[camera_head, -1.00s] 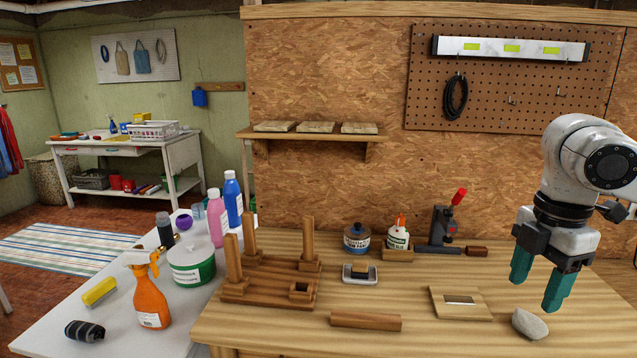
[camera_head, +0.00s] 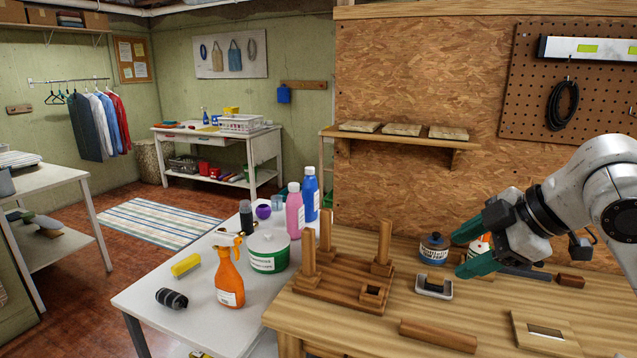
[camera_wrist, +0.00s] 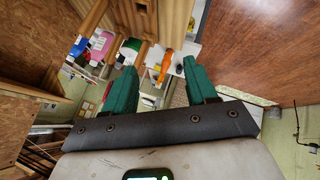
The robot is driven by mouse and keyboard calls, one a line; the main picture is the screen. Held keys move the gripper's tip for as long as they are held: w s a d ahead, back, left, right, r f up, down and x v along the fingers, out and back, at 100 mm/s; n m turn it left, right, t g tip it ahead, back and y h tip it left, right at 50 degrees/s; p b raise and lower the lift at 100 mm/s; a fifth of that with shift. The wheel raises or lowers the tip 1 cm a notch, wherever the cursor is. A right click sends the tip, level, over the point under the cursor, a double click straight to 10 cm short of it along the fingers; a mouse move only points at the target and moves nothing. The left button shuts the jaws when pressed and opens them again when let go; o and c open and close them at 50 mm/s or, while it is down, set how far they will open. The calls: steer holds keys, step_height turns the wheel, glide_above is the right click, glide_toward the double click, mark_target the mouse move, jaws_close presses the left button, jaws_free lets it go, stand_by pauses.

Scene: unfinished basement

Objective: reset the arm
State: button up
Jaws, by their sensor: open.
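My gripper (camera_head: 470,248) is at the right in the head view, raised above the wooden workbench (camera_head: 390,320) and pointing left. Its two green fingers are spread apart with nothing between them. In the head view they overlap the glue bottle (camera_head: 480,246) and come close to the blue-labelled jar (camera_head: 434,249); I cannot tell whether they touch. In the wrist view the open fingers of my gripper (camera_wrist: 160,90) show, with the bottles and the orange spray bottle (camera_wrist: 165,66) seen beyond them.
A wooden peg base (camera_head: 330,288), a loose wooden bar (camera_head: 438,335) and a small metal tray (camera_head: 434,287) lie on the workbench. A white table (camera_head: 150,300) at left holds a spray bottle, a green tub and several bottles.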

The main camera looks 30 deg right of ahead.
steer(key=w+a+f+m+y, duration=0.1)
steer(key=a+f+m, duration=0.3)
steer(key=a+f, duration=0.45)
steer(key=w+a+f+m+y, duration=0.15)
steer(key=a+f+m, duration=0.35)
steer(key=f, duration=0.6)
steer(key=s+a+f+m+g+h, duration=0.2)
steer(key=s+a+f+g, duration=0.15)
steer(key=s+f, duration=0.7)
steer(key=s+d+f+g+h, duration=0.2)
steer(key=s+f+g+h, duration=0.1)
steer(key=s+f, duration=0.6)
steer(key=s, duration=0.4)
steer(key=shift+s+d+f+m, duration=0.15)
steer(key=shift+s+f+m, duration=0.25)
